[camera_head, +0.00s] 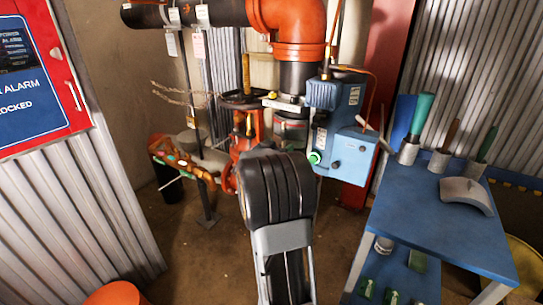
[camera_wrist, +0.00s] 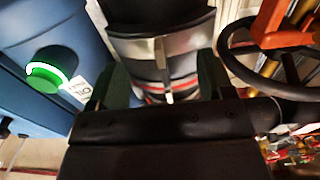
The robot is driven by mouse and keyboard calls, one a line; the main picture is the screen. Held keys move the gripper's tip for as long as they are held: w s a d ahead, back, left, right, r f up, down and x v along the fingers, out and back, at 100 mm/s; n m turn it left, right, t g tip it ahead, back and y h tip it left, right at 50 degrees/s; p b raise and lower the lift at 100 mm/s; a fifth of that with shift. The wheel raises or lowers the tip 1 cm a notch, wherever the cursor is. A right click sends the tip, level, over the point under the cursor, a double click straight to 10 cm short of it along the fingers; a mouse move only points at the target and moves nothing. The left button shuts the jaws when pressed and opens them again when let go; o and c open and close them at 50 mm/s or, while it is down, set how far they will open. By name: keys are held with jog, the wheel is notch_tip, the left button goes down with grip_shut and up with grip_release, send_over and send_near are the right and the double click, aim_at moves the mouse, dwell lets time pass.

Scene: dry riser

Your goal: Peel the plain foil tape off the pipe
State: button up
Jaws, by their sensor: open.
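In the wrist view, a dark pipe (camera_wrist: 160,15) fills the top middle. A plain silver foil band (camera_wrist: 185,42) wraps it, with a narrow light tab (camera_wrist: 161,55) standing out at its front. Below it is a second pale band with red stripes (camera_wrist: 182,84). My gripper (camera_wrist: 158,75) is open, one dark green finger on each side of the banded pipe. I cannot tell whether either finger touches it. In the head view, the pipe (camera_head: 298,80) and a silver band (camera_head: 284,103) show beyond my arm, which hides my fingertips.
A blue box with a green knob (camera_wrist: 45,70) is close left of my gripper in the wrist view. A dark handwheel (camera_wrist: 245,50) is close right. In the head view, a blue table (camera_head: 440,215) with brushes and tools stands at right, and a red alarm cabinet (camera_head: 75,110) at left.

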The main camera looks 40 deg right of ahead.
jog(key=shift+x, duration=1.2)
jog(key=shift+c, duration=0.2)
grip_shut()
jog(key=shift+a, duration=0.2)
jog(key=shift+p+v, duration=0.3)
jog(key=shift+v, duration=2.1)
jog(key=shift+p+v, duration=0.5)
jog(key=shift+v, duration=2.35)
